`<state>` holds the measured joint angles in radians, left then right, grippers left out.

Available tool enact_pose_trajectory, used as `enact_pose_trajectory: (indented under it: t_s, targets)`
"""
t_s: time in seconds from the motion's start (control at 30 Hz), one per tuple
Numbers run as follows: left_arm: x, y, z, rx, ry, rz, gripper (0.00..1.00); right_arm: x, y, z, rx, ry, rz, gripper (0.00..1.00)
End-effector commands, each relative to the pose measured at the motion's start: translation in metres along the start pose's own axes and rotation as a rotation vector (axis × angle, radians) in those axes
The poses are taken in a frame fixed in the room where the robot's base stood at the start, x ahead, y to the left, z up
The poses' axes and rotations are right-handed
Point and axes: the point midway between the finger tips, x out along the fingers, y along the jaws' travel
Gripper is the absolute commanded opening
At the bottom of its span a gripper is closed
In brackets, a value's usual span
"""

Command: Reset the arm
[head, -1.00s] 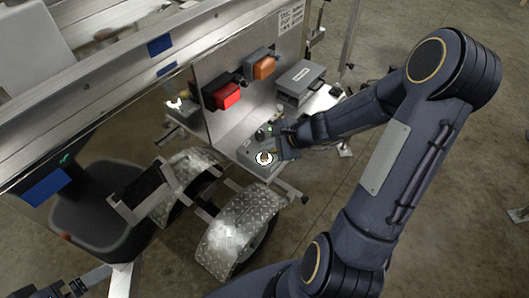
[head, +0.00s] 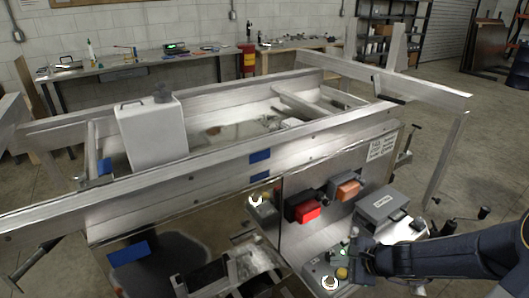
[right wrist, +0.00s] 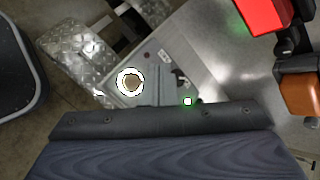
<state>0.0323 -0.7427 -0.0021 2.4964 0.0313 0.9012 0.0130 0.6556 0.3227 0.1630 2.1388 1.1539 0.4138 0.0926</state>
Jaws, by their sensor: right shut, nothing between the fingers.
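My right arm (head: 450,257) comes in from the lower right. Its gripper (head: 354,262) is shut and empty, low over a grey control box (head: 322,272) at the trailer's end. The box carries a white ring (head: 330,283), a yellow knob and a small green light. Whether the gripper touches the box I cannot tell. My left gripper is not in view.
A red lamp (head: 307,211) and an orange lamp (head: 348,189) sit on the trailer's upright panel. A grey box (head: 382,205) stands beside them. A white container (head: 152,135) stands in the aluminium trailer. Open floor lies at the right, and a workbench (head: 140,66) stands behind.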

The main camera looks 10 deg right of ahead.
Motion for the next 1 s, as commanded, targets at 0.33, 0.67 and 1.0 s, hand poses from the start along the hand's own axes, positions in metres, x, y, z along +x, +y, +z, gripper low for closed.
enact_pose_trajectory:
  t_s: [0.33, 0.67, 1.0]
  targets:
    - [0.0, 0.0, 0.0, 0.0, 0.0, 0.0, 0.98, -0.09, 0.025, 0.117, -0.75, -0.097, 0.056, 0.0]
    - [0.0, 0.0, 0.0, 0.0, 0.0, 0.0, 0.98, -0.171, 0.111, 0.143, -1.465, -0.042, 0.186, 0.0]
    - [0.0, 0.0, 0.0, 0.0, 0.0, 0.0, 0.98, -0.184, 0.128, 0.134, -1.598, 0.001, 0.229, 0.0]
